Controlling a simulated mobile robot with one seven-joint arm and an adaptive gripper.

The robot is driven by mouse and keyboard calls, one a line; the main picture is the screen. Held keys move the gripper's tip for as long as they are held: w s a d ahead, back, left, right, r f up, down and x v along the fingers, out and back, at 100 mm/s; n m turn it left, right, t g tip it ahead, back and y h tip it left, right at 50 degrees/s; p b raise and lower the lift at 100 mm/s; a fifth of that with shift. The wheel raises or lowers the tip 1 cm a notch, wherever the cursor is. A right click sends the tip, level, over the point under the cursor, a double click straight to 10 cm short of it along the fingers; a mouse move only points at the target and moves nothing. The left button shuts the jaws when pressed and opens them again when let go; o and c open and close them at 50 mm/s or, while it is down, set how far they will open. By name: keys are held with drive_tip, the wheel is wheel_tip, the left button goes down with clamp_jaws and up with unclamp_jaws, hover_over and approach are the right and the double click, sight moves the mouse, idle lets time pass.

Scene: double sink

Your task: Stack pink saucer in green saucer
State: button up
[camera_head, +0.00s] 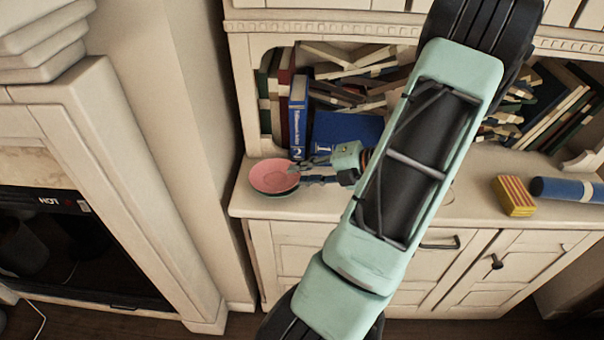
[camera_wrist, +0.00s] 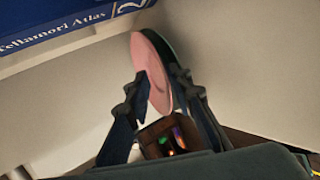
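The pink saucer (camera_head: 274,174) lies at the left end of the cabinet counter. The green saucer (camera_head: 271,193) is beneath it, with only a dark rim showing. In the wrist view the pink saucer (camera_wrist: 153,72) lies against the inner face of the dark green saucer (camera_wrist: 172,56), nested in it. My gripper (camera_head: 303,171) is at the right edge of the saucers. In the wrist view my gripper (camera_wrist: 164,88) has its fingers spread apart, one on each side of the saucers' near rim. Contact with the rims is unclear.
Blue books (camera_head: 299,114) stand on the shelf behind the saucers, close to my gripper. A yellow and red striped box (camera_head: 513,196) and a blue roll (camera_head: 566,189) lie on the counter at right. The counter's front and left edges are near the saucers.

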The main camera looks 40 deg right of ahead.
drive_tip(key=v, duration=1.2)
